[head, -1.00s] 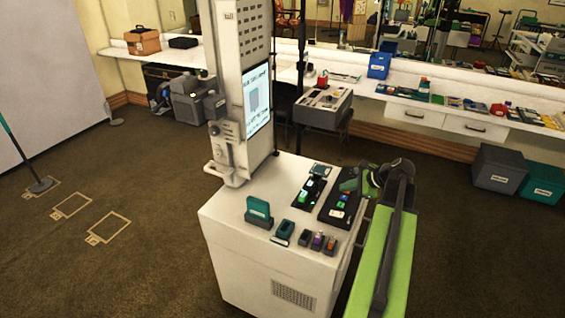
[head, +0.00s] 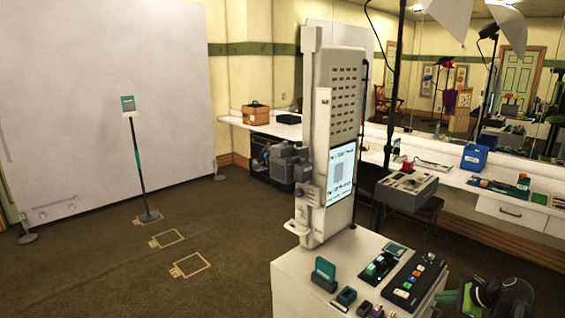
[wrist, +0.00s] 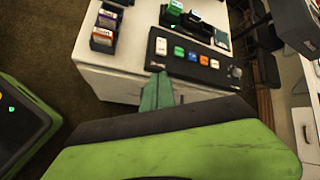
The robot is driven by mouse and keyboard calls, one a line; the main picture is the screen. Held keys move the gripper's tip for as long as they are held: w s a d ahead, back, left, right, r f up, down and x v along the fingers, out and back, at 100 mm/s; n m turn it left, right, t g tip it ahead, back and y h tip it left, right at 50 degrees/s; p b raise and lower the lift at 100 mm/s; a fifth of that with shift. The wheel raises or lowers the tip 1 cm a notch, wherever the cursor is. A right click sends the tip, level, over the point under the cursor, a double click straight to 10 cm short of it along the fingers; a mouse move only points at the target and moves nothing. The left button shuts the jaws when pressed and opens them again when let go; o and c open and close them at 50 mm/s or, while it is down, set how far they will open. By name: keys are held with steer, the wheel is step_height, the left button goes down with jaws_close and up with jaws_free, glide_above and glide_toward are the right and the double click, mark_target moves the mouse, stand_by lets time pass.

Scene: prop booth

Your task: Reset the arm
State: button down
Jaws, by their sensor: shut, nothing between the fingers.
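My gripper (wrist: 157,90) shows in the wrist view as two teal fingers pressed together with nothing between them. The fingertips lie in front of the near edge of a black button panel (wrist: 170,66) on the white cabinet. In the head view my gripper (head: 447,297) is at the lower right, beside the right edge of the black button panel (head: 424,262). Whether the fingers touch the panel or cabinet, I cannot tell. The panel has white, blue, green and orange buttons and a dark knob. The rest of my arm is mostly cut off by the head view's lower edge.
The white cabinet (head: 290,290) carries a tall column with a screen (head: 340,176), a teal card block (head: 325,270) and small dark holders (head: 364,308). A grey console (head: 406,190) stands behind. The carpet at left is open, with a signpost (head: 138,165) and taped outlines.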

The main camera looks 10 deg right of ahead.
steer(key=w+a+n+g+y+p, duration=0.1)
steer(key=w+a+n, duration=0.1)
steer(key=w+a, duration=0.5)
steer(key=w+a+n+y, duration=0.1)
steer(key=w+a, duration=0.4)
steer(key=a, duration=0.5)
steer(key=w+a+n+g+y+p, duration=0.1)
steer(key=a+n+g, duration=0.15)
steer(key=a, duration=0.65)
steer(key=w+a+n+g+p, duration=0.1)
steer(key=a+n, duration=0.2)
steer(key=a, duration=0.6)
steer(key=s+a+f+n+g+h, duration=0.1)
steer(key=s+a+n+g, duration=0.2)
steer(key=a, duration=0.5)
steer(key=s+a+f+n+h, duration=0.1)
steer(key=s+a+f+n, duration=0.15)
steer(key=a+n, duration=0.45)
steer(key=s+d+n+h, duration=0.1)
steer(key=n, duration=0.1)
steer(key=s+d+n+g+h, duration=0.1)
steer(key=s, duration=0.1)
steer(key=s+d+n+h, duration=0.1)
steer(key=n, duration=0.1)
steer(key=shift+s+d+f+n+g+p, duration=0.2)
steer(key=shift+s+d+n+g+p, duration=0.05)
steer(key=shift+s+d+n+p, duration=0.1)
